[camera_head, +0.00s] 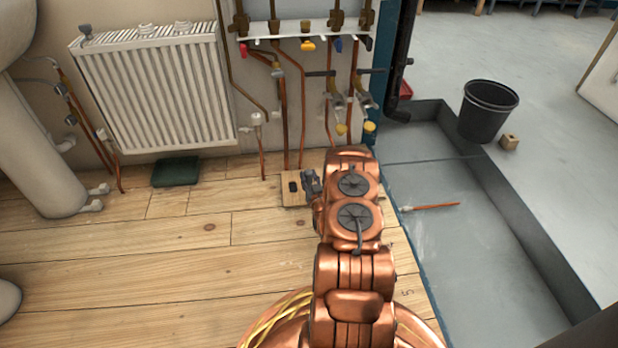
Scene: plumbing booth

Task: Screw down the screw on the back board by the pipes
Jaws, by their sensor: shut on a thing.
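A small pale wooden board (290,200) lies on the floor at the foot of the copper pipes (302,120), by the back wall. A small dark slot or patch (293,187) shows on it. My gripper (308,183) is at the right part of this board, low over it, just right of the dark patch. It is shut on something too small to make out. No screw can be told apart in this view; my gripper and copper-coloured arm cover the right side of the board.
Valves with yellow caps (341,128) hang low behind my arm. A white radiator (155,90) and a dark green box (176,171) are to the left. A sunken grey tray (470,250) and a black bucket (487,110) are to the right.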

